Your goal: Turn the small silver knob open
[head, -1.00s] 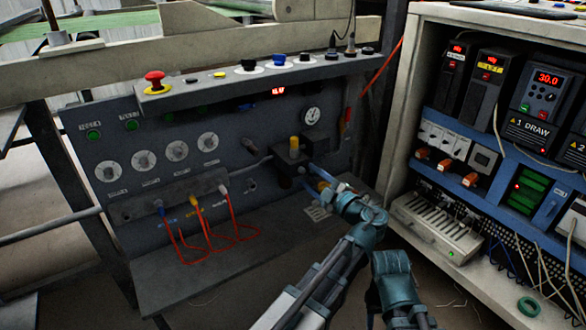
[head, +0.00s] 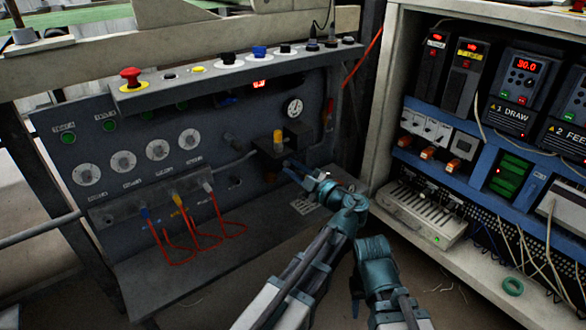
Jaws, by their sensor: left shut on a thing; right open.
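The dark valve block (head: 268,155) with a yellow cap on top (head: 278,138) sits on the right part of the grey control panel. My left gripper (head: 289,167) reaches the block's lower right front and is shut on the small silver knob there. The fingers and wrist hide most of the knob, so its turn angle cannot be read. My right arm (head: 375,255) is folded low beside the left forearm, away from the panel. Its gripper is open near the bottom edge, with the fingers hard to make out.
A round gauge (head: 295,107) sits just above the block. Red hoses (head: 187,243) loop out at the left above a sloped shelf (head: 200,285). A red emergency button (head: 131,77) tops the panel. An open electrical cabinet (head: 385,110) stands close on the right.

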